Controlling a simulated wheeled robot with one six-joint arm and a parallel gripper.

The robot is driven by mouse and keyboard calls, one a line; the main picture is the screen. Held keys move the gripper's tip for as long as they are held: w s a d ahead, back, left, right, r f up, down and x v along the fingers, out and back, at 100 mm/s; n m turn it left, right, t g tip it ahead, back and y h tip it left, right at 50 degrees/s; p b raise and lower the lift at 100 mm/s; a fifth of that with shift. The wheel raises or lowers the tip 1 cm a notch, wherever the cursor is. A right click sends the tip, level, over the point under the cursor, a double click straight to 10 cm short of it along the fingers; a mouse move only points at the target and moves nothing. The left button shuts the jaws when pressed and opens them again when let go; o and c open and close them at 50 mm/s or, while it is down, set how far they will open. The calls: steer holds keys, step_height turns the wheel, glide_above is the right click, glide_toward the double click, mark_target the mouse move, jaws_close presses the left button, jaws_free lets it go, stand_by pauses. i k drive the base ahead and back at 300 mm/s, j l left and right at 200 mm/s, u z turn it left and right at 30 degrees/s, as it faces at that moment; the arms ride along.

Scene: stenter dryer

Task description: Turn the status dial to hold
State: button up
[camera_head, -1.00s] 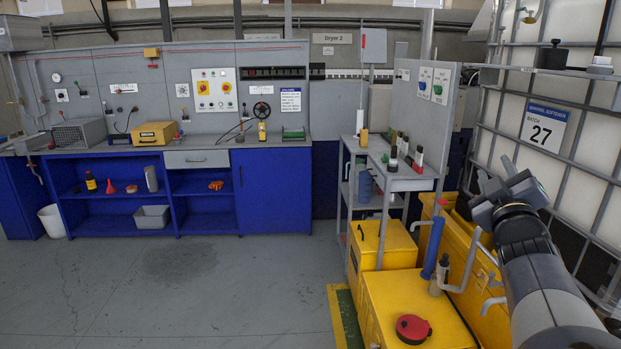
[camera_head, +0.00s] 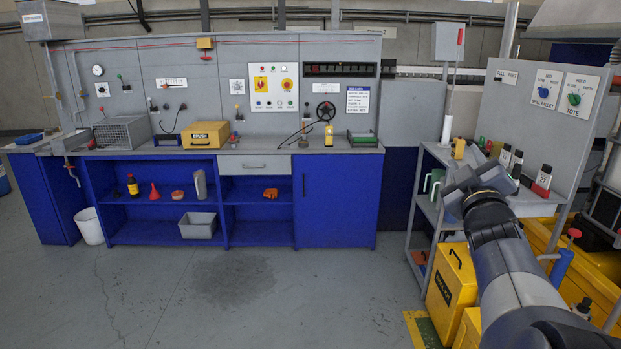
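On the upright grey panel at right, a white plate (camera_head: 581,83) carries a green dial (camera_head: 574,99), with small lettering around it that seems to include HOLD at the top and TOTE below. Beside it is a similar plate with a blue dial (camera_head: 543,92). No label reading "status" is legible, and the exact pointer positions are too small to tell. My gripper (camera_head: 468,176) is in front of the grey shelf bench, left of and below both dials and touching neither. Its fingers are seen from behind, so their opening is unclear.
Bottles with red and dark parts (camera_head: 541,180) stand on the bench below the dials. A blue workbench (camera_head: 336,200) with a control panel (camera_head: 273,87) bearing two red-and-yellow switches stands at left. Yellow containers (camera_head: 452,273) sit low at right.

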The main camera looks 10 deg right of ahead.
mark_target(574, 100)
steer(key=i+z, duration=0.25)
steer(key=i, duration=0.6)
steer(key=i+j+z, duration=0.25)
steer(key=i, duration=0.6)
steer(key=i+l+z, duration=0.15)
steer(key=i+z, duration=0.7)
steer(key=i+j+z, duration=0.4)
steer(key=i, duration=0.2)
steer(key=i+l+z, duration=0.2)
steer(key=i, duration=0.15)
steer(key=i+z, duration=0.15)
steer(key=i, duration=0.25)
